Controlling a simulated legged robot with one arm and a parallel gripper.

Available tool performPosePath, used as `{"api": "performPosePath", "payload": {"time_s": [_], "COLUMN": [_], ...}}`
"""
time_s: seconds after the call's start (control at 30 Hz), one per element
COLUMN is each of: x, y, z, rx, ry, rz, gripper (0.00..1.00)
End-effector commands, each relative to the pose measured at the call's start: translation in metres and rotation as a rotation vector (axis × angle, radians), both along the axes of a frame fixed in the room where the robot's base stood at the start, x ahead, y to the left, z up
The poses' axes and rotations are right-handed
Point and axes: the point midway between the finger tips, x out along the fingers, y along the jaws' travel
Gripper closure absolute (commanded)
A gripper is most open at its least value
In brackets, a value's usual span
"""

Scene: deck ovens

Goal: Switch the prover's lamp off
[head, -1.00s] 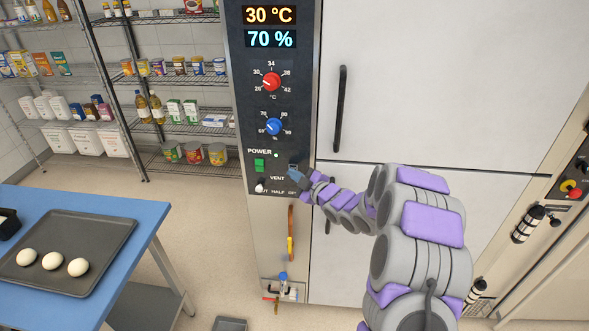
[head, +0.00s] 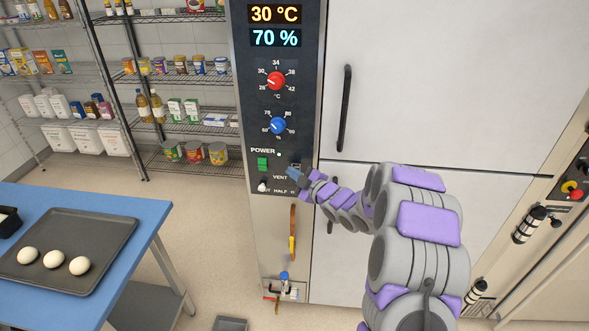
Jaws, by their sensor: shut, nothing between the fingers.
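The prover's control panel (head: 254,110) stands upright in the middle of the head view, with lit displays reading 30 °C and 70 %. A green POWER switch (head: 262,164) sits low on it, with a small pale light (head: 279,154) beside its label. My gripper (head: 294,172) is shut and empty at the panel's lower right, just right of the VENT label. It covers that part of the panel, and I see no lamp label. I cannot tell whether the gripper touches the panel.
A red knob (head: 275,81), a blue knob (head: 278,125) and a white vent knob (head: 263,186) are on the panel. The large white door (head: 430,80) with a black handle (head: 345,108) is to the right. A blue table (head: 140,222) holds a tray (head: 103,252) of dough balls.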

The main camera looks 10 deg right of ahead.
Motion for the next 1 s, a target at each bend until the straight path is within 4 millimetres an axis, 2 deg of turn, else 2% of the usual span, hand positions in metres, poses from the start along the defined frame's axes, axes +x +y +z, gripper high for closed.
{"api": "performPosePath", "payload": {"time_s": [0.53,1.0], "x": [-0.010,-0.048], "y": [-0.001,0.011], "z": [-0.002,-0.002], "rx": [0.000,-0.002], "ry": [0.002,0.001], "rz": [0.000,0.000], "gripper": [1.00,1.00]}}
